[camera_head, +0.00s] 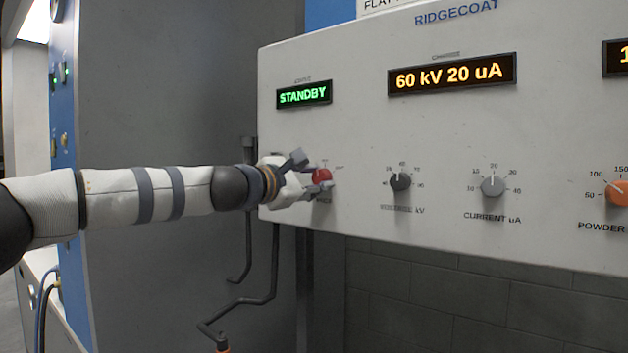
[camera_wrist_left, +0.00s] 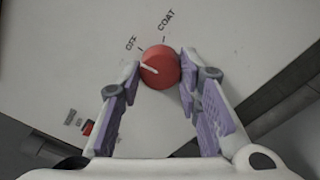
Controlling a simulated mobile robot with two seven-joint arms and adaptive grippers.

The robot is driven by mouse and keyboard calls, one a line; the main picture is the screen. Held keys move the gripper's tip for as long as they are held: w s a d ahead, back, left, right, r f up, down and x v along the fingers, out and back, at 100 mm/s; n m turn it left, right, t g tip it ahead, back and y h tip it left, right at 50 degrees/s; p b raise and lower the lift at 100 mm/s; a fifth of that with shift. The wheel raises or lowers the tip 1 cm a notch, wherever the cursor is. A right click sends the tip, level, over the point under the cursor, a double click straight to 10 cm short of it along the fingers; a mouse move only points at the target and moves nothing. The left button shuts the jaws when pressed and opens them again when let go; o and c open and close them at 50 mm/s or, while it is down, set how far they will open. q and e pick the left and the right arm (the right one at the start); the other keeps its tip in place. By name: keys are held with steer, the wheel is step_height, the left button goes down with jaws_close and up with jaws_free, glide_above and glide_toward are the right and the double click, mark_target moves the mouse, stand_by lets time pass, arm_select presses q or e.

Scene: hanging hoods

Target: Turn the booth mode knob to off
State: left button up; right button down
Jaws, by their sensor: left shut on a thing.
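The red booth mode knob (camera_head: 322,176) is on the light panel, below the green STANDBY display (camera_head: 304,95). In the left wrist view the knob (camera_wrist_left: 163,62) has a white pointer line aimed left and slightly up, near the OFF label and turned away from COAT. My left gripper (camera_head: 316,175) reaches in from the left and is shut on the knob, with one finger on each side. In the wrist view its purple-padded fingers (camera_wrist_left: 160,76) flank the knob. The fingers hide part of the knob and its labels in the head view. My right gripper is not in view.
To the right on the panel are a dark kV knob (camera_head: 401,181), a grey current knob (camera_head: 492,186) and an orange powder knob (camera_head: 617,193). An amber display (camera_head: 452,74) reads 60 kV 20 uA. A small red switch (camera_wrist_left: 88,128) shows lower left in the wrist view.

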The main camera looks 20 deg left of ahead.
arm_select(q)
steer(key=shift+f+m, duration=0.1)
steer(key=shift+m, duration=0.5)
steer(key=o, duration=1.1)
steer(key=shift+o, duration=0.2)
steer(key=v, duration=1.2)
